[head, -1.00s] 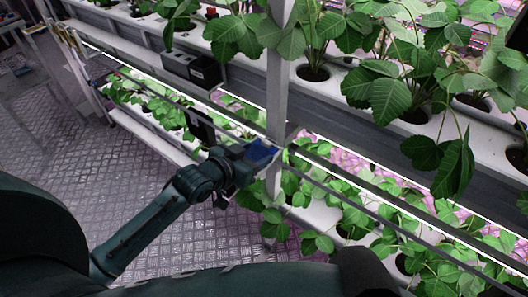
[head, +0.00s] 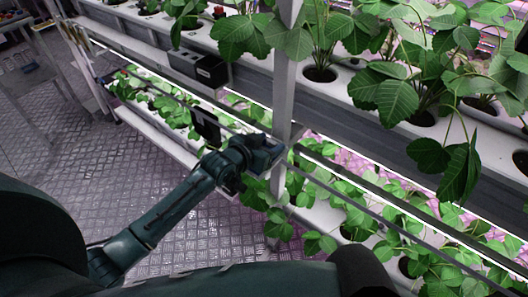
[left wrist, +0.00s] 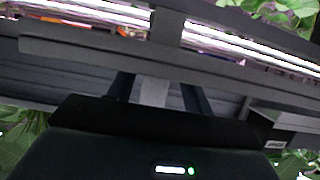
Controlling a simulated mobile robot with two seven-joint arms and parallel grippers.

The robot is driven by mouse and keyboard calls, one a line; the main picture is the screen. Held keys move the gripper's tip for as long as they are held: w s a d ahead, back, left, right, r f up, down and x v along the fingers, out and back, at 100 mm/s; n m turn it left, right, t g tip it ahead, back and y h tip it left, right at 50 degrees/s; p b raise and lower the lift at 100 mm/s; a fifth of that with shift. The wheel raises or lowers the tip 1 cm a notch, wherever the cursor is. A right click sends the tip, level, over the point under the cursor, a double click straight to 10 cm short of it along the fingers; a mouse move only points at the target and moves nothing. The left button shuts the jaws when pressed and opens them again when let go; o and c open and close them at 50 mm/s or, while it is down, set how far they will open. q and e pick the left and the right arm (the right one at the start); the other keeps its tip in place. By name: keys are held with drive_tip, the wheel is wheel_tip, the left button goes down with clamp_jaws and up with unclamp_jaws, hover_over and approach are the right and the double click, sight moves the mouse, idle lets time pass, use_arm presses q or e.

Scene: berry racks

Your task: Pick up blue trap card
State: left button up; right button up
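My left gripper (head: 276,152) is at the upright grey post (head: 284,95) of the plant rack, at the height of the lower plant row. In the left wrist view its two dark fingers (left wrist: 158,94) stand apart, with a pale grey strip between them. I cannot tell whether they touch it. I cannot clearly make out the blue trap card in either view now; the gripper may hide it. My right gripper is not in view.
A black box (head: 198,68) sits on the rack ledge, and a dark panel (head: 206,128) hangs left of the gripper. Leafy plants (head: 400,80) crowd the right. A thin rail runs along the rack. The metal floor (head: 120,185) at left is clear.

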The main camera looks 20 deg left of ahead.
use_arm(q)
drive_tip(key=c, duration=0.9)
drive_tip(key=shift+s+r, duration=0.1)
drive_tip(key=shift+r, duration=0.1)
wheel_tip(320, 180, up, 7)
drive_tip(key=shift+s+a+f, duration=0.1)
drive_tip(key=shift+f, duration=0.05)
drive_tip(key=shift+s+a+b, duration=0.3)
drive_tip(key=shift+s+a, duration=0.8)
drive_tip(key=shift+s, duration=2)
drive_tip(key=shift+s+a+b, duration=0.3)
drive_tip(key=shift+s+a, duration=0.8)
drive_tip(key=shift+s, duration=1.95)
drive_tip(key=shift+s+a+b, duration=0.3)
drive_tip(key=shift+s+a, duration=0.8)
drive_tip(key=shift+s, duration=2)
